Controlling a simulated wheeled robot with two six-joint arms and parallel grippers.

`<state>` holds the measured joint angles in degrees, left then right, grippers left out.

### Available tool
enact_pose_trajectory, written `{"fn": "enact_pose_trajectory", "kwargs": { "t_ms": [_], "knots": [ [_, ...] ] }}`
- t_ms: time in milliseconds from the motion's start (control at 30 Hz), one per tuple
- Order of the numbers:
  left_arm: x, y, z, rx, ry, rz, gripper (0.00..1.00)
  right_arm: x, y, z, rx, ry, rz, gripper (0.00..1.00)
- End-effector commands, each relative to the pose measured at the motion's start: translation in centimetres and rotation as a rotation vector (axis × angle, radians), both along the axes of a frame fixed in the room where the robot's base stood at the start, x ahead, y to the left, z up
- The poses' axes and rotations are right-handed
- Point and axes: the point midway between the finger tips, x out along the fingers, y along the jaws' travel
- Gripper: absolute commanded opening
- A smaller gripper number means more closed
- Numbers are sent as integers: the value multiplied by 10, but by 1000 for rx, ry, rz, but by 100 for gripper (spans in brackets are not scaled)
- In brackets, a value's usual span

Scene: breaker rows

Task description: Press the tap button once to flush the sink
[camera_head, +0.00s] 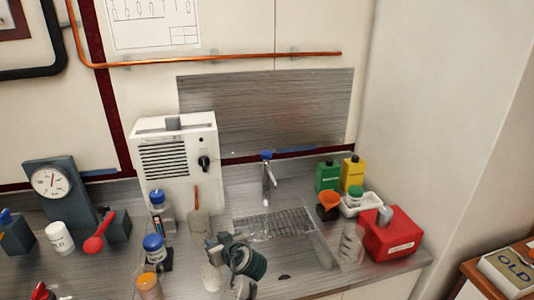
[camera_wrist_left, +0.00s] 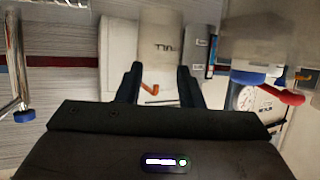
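The tap (camera_head: 268,182) stands upright at the back edge of the sink (camera_head: 322,252), with a blue button (camera_head: 266,156) on top. In the left wrist view, which looks upside down, the tap (camera_wrist_left: 18,60) is at the far left with its blue button (camera_wrist_left: 24,116) low. My left gripper (camera_head: 217,243) is over the counter at the sink's left side, in front of and apart from the tap. In the wrist view my left gripper (camera_wrist_left: 160,72) has its fingers apart, and a pale beaker with an orange rod shows beyond them. My right gripper is not in view.
A beaker (camera_head: 199,228) and blue-capped bottles (camera_head: 154,248) stand left of the sink. A white vented box (camera_head: 178,160) is behind them. Green (camera_head: 327,177) and yellow (camera_head: 352,173) bottles and a red box (camera_head: 394,236) stand to the right.

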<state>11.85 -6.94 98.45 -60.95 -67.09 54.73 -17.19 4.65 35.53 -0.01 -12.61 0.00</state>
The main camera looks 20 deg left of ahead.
Motion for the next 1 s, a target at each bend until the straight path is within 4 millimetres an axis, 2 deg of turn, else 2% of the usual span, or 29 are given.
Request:
{"fn": "enact_pose_trajectory", "kwargs": {
  "t_ms": [33,167,1000],
  "knots": [
    [0,0,0,0,0,0,24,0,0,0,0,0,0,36],
    [0,0,0,0,0,0,0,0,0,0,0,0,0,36],
    [0,0,0,0,0,0,0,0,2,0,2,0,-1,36]
  ]
}}
